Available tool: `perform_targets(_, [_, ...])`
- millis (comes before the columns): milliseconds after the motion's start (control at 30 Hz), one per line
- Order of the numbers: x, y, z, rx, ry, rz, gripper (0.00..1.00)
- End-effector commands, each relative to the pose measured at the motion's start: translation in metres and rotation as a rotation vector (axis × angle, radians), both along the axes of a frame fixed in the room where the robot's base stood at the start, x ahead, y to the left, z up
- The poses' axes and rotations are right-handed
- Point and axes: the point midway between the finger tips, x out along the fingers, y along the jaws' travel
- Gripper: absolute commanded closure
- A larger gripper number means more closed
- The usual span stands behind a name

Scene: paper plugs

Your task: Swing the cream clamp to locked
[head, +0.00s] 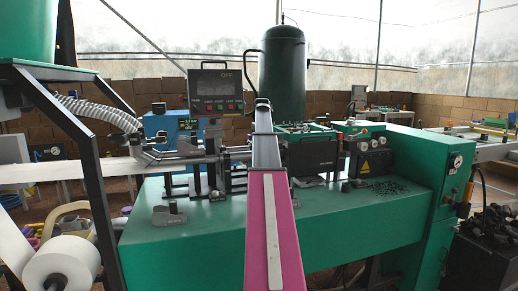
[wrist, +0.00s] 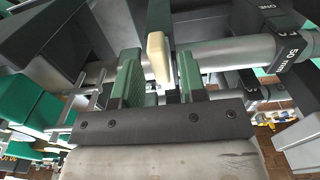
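The cream clamp (wrist: 158,55) shows in the wrist view as a cream block at the end of a dark bar. My gripper (wrist: 158,66) has two green finger pads, one on each side of the cream block. A narrow gap shows on both sides, so the fingers look open and not closed on it. I cannot tell how deep the block sits between them. In the head view my magenta arm covers the middle of the machine, and I cannot make out the clamp or my gripper there.
A silver cylinder (wrist: 225,53) with black lettered collars lies right of the fingers. In the head view, a control panel (head: 216,92) stands left of my arm on the green machine bench (head: 345,228). Black pellets (head: 388,187) lie at right, and a green tank (head: 282,70) stands behind.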

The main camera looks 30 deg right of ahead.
Motion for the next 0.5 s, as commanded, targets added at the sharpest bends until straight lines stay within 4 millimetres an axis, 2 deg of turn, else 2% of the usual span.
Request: perform_targets(500, [0.000,0.000,0.037,0.000,0.000,0.000,0.62])
